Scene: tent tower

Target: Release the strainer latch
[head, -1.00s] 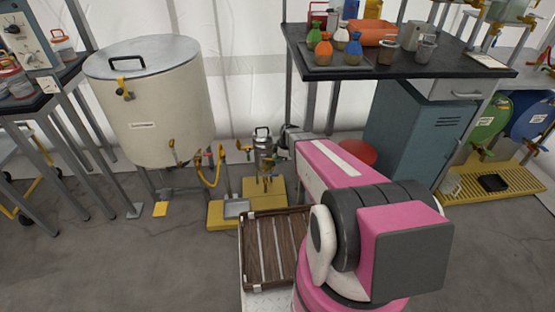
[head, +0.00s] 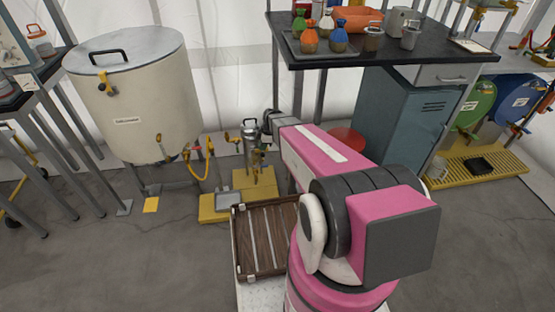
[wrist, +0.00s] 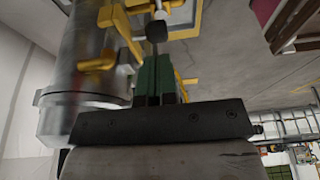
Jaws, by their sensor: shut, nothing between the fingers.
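The strainer is most likely the metal cylinder (head: 251,148) with a top handle and yellow fittings, standing on a yellow base beside the large cream tank. In the wrist view the metal cylinder (wrist: 82,75) fills the left side, with a yellow clamp-like part (wrist: 122,28) against it. A dark round knob (wrist: 156,31) shows just beyond my fingers; I cannot tell which part is the latch. My gripper (wrist: 157,62) is shut and empty, with its green fingers close together to the right of the cylinder. In the head view my arm's end is beside the cylinder, and the fingers cannot be made out.
A brown slatted tray (head: 262,238) lies in front. A black table (head: 420,62) with bottles and a blue-grey cabinet (head: 405,115) stand to the right. Bare floor lies at the left front.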

